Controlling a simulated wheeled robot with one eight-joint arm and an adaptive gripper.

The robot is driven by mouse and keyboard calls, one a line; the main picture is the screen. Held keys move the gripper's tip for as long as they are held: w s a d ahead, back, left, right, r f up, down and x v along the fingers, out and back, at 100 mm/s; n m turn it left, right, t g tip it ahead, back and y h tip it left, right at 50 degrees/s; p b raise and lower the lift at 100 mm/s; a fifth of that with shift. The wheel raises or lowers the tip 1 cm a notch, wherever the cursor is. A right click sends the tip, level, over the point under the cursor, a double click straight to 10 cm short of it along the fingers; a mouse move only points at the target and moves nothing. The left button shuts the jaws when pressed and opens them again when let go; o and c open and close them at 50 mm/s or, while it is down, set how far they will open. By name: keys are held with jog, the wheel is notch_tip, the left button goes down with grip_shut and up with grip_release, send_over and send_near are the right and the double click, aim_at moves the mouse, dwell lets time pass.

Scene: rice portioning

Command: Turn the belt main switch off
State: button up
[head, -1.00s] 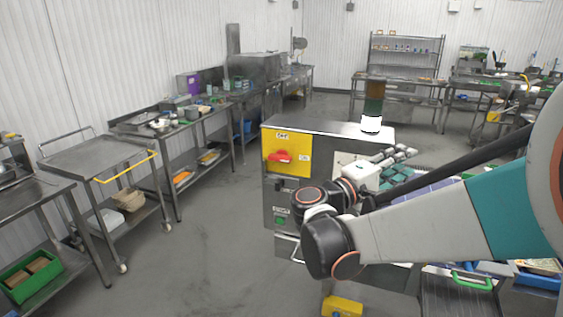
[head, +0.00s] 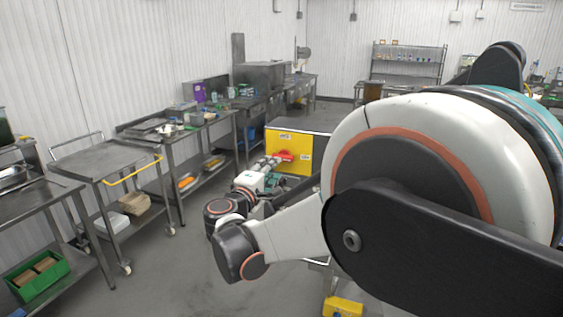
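The belt main switch is a red rotary handle (head: 284,155) on a yellow panel (head: 313,165) at the end of the grey machine cabinet. The handle looks roughly level, with a small label at its right. My gripper (head: 268,162) is in front of the panel's left part, with its fingertips close to the handle's left end in the picture. I cannot tell whether they touch it. The fingers are small and partly overlap, so their opening is unclear. My arm hides most of the cabinet's lower front and the belt side.
A steel cart (head: 100,158) with a yellow handle and steel tables (head: 195,122) line the left wall. A green crate (head: 38,280) sits on a low shelf at lower left. A yellow block (head: 342,307) is near my base. The grey floor (head: 180,270) between is clear.

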aim_at(283, 157)
jog(key=x, duration=0.7)
jog(key=shift+w+d+f, duration=0.1)
jog(key=shift+w+d, duration=0.05)
jog(key=shift+w, duration=0.15)
grip_shut()
